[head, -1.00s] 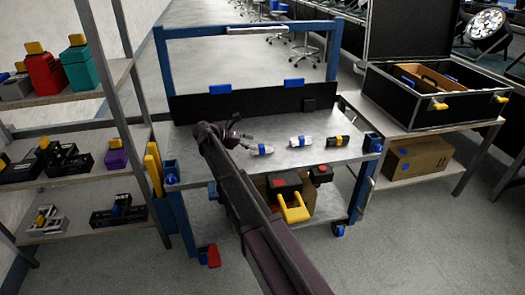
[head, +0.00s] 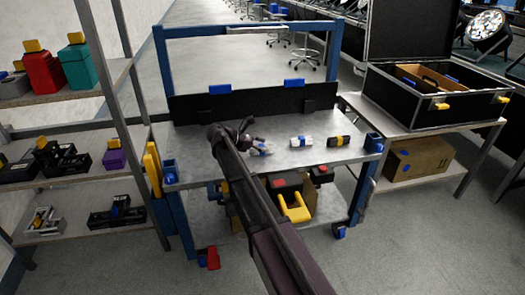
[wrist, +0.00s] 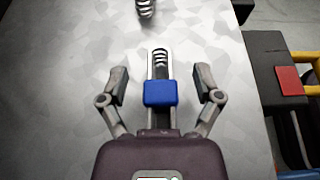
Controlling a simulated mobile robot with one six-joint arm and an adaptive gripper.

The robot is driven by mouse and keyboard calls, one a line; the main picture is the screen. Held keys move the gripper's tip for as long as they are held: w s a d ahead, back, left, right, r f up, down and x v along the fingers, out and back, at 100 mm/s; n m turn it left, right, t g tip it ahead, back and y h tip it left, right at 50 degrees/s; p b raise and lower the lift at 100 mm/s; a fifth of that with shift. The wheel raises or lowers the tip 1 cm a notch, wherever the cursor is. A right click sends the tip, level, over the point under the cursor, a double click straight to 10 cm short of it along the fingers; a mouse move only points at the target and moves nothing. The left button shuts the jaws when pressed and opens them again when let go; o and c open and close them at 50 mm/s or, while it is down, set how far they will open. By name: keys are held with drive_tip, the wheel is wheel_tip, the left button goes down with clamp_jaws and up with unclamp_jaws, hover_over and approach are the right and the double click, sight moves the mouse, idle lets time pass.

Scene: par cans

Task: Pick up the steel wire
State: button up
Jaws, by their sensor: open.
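A silvery piece with a coiled wire end and a blue block around its middle (wrist: 161,92) lies on the grey worktop, most likely the steel wire. In the wrist view it sits between the spread fingers of my gripper (wrist: 160,80), with its coil end pointing away. The fingers stand apart from it on both sides, and the gripper is open and empty. In the head view the piece (head: 261,149) shows just right of my gripper (head: 243,134), partly hidden by my arm. Another coiled end (wrist: 145,8) shows at the wrist view's top edge.
A black upright panel (head: 255,102) borders the back. Shelves stand left, an open black case (head: 435,100) right.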

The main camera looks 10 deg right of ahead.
clamp_jaws()
idle(0.3)
drive_tip(key=shift+r, duration=0.15)
wheel_tip(320, 180, up, 2)
drive_tip(key=p, duration=0.2)
drive_tip(key=shift+r+p, duration=0.25)
drive_tip(key=shift+p, duration=0.15)
drive_tip(key=s+d+r+p, duration=0.1)
drive_tip(key=s+d, duration=0.1)
drive_tip(key=s, duration=0.5)
drive_tip(key=s+d+r+p, duration=0.1)
drive_tip(key=s+d, duration=0.1)
drive_tip(key=s, duration=0.6)
drive_tip(key=shift+s, duration=0.25)
drive_tip(key=shift+r, duration=0.15)
